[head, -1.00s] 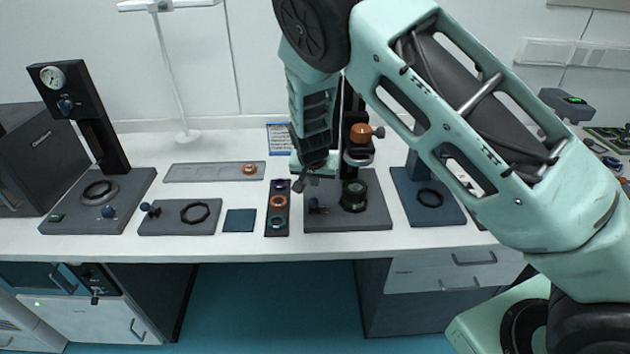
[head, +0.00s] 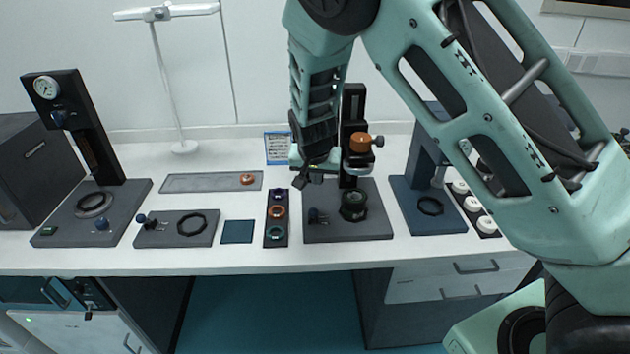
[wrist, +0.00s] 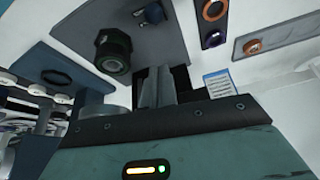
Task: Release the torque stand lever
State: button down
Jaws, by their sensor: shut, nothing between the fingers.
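The middle station, which I take for the torque stand, has a dark grey base plate (head: 372,226), an upright column and an orange knob (head: 360,143). A round black holder (head: 353,205) sits on the plate and shows in the wrist view (wrist: 113,50). A small dark lever (head: 315,215) stands at the plate's left; in the wrist view its part (wrist: 152,14) is at the top edge. My gripper (head: 306,181) is shut and empty, above the plate's back left, apart from the lever. Its fingers (wrist: 160,88) show in the wrist view.
A strip with coloured rings (head: 276,240) lies just left of the plate. A blue stand (head: 405,222) is to the right. A gauge stand (head: 65,239) and a plate with a black ring (head: 160,237) are further left. White bench (head: 225,262) is bare along the front.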

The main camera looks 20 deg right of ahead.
jog(key=shift+s+a+r+b, duration=0.1)
jog(key=shift+s+a+r, duration=0.2)
jog(key=shift+s, duration=0.3)
jog(key=shift+s+a+r+b, duration=0.1)
jog(key=shift+s+a+r, duration=0.05)
jog(key=shift+s+r, duration=0.35)
jog(key=shift+s+a+r+b, duration=0.1)
jog(key=shift+s+a+r, duration=0.15)
jog(key=shift+s, duration=0.4)
